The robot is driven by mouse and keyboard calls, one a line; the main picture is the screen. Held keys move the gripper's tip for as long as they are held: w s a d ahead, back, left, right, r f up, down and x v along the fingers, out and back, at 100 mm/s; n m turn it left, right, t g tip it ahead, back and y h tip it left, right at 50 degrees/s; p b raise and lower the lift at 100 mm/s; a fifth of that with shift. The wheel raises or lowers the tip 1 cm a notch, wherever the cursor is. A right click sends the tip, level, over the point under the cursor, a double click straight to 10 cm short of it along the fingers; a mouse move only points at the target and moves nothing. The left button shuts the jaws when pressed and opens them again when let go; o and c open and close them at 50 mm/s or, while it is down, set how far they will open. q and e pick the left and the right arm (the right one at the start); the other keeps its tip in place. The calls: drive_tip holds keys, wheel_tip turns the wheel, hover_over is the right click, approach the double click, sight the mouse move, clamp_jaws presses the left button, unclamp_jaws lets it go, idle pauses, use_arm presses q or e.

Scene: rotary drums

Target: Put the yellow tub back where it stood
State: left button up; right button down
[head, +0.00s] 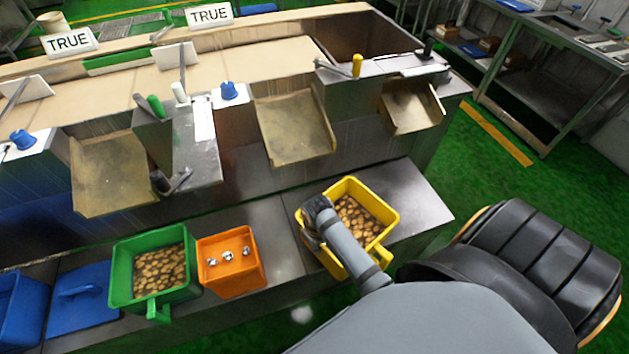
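The yellow tub (384,213) stands upright on the right part of the low metal ledge and is filled with brown, nut-like pieces. My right arm reaches across its near left side. My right gripper (311,241) is at the tub's left wall, at rim height, with its dark fingers pointing down. The wrist hides part of that rim, and I cannot tell whether the fingers are closed on it. The tub's near side is partly hidden by my forearm. My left gripper is not in view.
An orange tub (232,279) with a few shiny pieces and a green tub (122,272) of brown pieces stand left on the ledge (277,243), beside a blue lid (84,312). Bare ledge lies between orange and yellow tubs. Metal chutes (296,128) overhang behind.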

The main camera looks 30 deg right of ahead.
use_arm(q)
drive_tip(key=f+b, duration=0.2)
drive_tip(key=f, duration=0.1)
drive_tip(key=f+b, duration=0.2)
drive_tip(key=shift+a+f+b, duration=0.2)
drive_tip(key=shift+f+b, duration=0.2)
use_arm(e)
drive_tip(key=w+a+f, duration=0.4)
drive_tip(key=w+f, duration=0.6)
drive_tip(key=w, duration=0.1)
drive_tip(key=shift+w, duration=0.35)
drive_tip(key=c, duration=1.9)
unclamp_jaws()
drive_tip(key=shift+s+f, duration=0.15)
drive_tip(key=shift+f, duration=0.1)
drive_tip(key=o, duration=0.4)
drive_tip(key=shift+a+r, duration=0.1)
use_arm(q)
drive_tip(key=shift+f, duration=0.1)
